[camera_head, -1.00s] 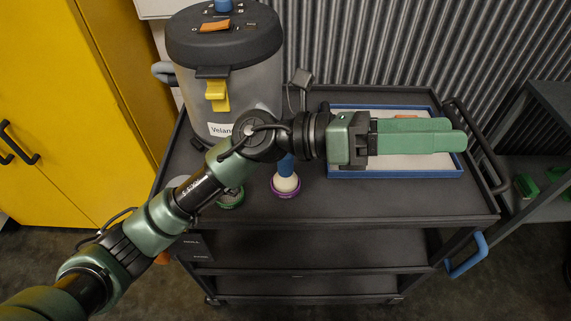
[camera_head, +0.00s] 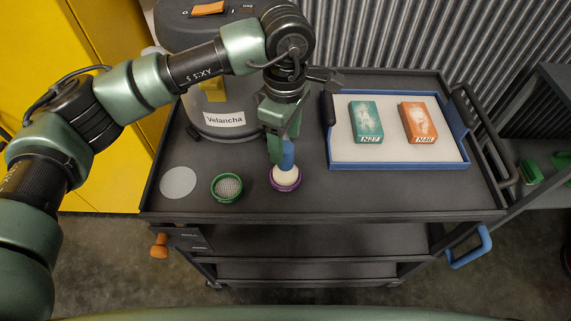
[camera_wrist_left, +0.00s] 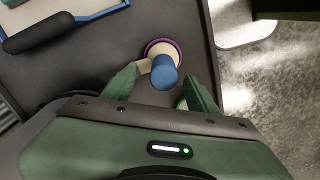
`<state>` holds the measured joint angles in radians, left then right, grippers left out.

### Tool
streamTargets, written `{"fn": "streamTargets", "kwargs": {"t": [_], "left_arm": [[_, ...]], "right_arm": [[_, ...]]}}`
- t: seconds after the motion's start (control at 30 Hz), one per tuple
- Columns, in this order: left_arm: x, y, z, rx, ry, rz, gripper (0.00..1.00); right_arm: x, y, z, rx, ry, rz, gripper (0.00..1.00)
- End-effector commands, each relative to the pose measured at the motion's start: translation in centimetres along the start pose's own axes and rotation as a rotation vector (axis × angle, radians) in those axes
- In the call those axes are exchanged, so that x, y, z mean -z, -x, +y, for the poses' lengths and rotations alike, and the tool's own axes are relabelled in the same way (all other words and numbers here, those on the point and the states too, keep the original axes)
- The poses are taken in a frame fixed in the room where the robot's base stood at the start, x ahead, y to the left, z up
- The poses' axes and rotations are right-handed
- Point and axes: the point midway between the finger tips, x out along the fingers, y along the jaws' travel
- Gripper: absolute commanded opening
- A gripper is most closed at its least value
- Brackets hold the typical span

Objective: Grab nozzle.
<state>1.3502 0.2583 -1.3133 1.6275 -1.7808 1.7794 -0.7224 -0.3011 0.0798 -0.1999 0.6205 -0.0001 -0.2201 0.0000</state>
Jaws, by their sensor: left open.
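A small upright piece with a blue top (camera_head: 288,155) and a cream body, which appears to be the nozzle, stands in a purple ring (camera_head: 286,187) on the cart's top. My left gripper (camera_head: 281,148) is open and points down at it from above. In the left wrist view the blue top (camera_wrist_left: 164,77) lies between the two open fingers (camera_wrist_left: 160,84), nearer the fingertips. I cannot tell whether either finger touches it. In the head view the gripper hides part of the blue top.
A green ring with a mesh (camera_head: 227,187) and a pale disc (camera_head: 178,182) lie to the left. The Velancha canister (camera_head: 226,134) stands behind. A blue-rimmed tray (camera_head: 400,165) with a teal box (camera_head: 366,122) and an orange box (camera_head: 418,122) is at right.

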Motion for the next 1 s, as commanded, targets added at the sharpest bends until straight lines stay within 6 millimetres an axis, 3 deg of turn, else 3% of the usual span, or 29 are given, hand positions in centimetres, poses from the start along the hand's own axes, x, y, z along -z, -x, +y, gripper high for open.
{"fn": "streamTargets", "kwargs": {"t": [0.13, 0.3, 0.57, 0.77, 1.0], "left_arm": [[-0.1, -2.0, -0.7, 0.006, -0.001, -0.003, 0.59], [-0.1, -4.0, -0.5, 0.001, 0.000, -0.003, 0.59], [-0.1, -4.3, -0.5, -0.001, 0.000, -0.004, 0.59], [-0.1, -4.3, -0.5, -0.001, 0.000, -0.004, 0.03], [-0.1, -4.3, -0.5, -0.001, 0.000, -0.004, 0.00]], "right_arm": [[0.1, 1.6, 0.0, 0.000, 0.001, -0.001, 0.36], [0.1, 1.8, 0.0, 0.000, 0.001, -0.001, 0.36], [0.1, 1.7, 0.0, 0.000, 0.001, -0.001, 0.36], [0.1, 1.7, 0.0, 0.000, 0.001, -0.001, 0.36], [0.1, 1.7, 0.1, 0.000, 0.001, 0.000, 0.36]]}}
